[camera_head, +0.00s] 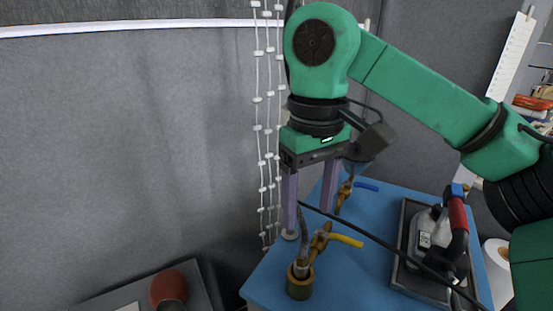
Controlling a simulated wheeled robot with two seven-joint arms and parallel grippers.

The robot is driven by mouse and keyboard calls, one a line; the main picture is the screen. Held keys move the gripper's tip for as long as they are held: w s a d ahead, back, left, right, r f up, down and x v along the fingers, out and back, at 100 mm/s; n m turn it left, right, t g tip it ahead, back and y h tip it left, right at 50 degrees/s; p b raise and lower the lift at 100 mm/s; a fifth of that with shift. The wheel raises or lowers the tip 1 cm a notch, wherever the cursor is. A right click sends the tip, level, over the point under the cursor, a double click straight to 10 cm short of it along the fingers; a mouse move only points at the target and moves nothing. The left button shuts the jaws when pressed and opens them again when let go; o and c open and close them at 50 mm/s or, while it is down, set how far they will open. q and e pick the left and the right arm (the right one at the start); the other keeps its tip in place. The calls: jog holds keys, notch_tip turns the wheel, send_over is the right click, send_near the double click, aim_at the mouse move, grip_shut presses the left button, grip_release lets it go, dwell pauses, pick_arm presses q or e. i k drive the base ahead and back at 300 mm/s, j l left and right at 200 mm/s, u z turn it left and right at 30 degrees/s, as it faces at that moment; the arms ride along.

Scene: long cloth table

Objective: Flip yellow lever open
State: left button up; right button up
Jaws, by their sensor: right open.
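The yellow lever (346,240) sits on a brass valve (319,243) that rises from a round brass base on the blue table top. The lever points to the right, close to level. My right gripper (308,222) comes in from the right and points down, with its two purple fingers spread apart. The left finger ends just behind and left of the brass valve, and the right finger is behind the valve's top. Nothing shows between the fingers that they hold. My left gripper is not in view.
A second valve with a blue lever (366,186) stands behind. An iron-like device with a red handle (457,217) rests on a dark tray (394,279) at right. A black cable crosses the blue table (345,292). White beaded strings (268,130) hang behind my gripper.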

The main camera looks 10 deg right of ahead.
aim_at(320, 233)
jog(key=k, duration=1.45)
